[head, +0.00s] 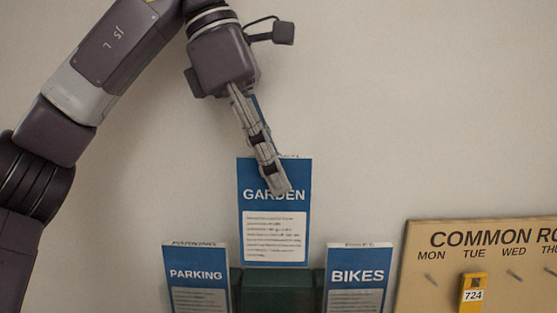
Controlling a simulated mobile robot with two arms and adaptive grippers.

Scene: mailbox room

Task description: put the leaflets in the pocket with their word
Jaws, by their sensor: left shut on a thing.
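My left gripper (270,165) comes down from the top left and is shut on the blue GARDEN leaflet (274,237). Its fingers cover part of the leaflet's upper half, across the word. The GARDEN leaflet is upright, in front of or above a dark green holder (277,288); I cannot tell whether its lower edge touches the holder. A blue PARKING leaflet (196,274) stands lower left and a blue BIKES leaflet (357,276) lower right. Their lower parts are cut off by the picture edge. My right gripper is not in view.
A tan COMMON RO... board (420,285) with weekday names and pegs is at the lower right. A yellow tag marked 724 (473,280) hangs on it. The plain wall (420,110) above is clear.

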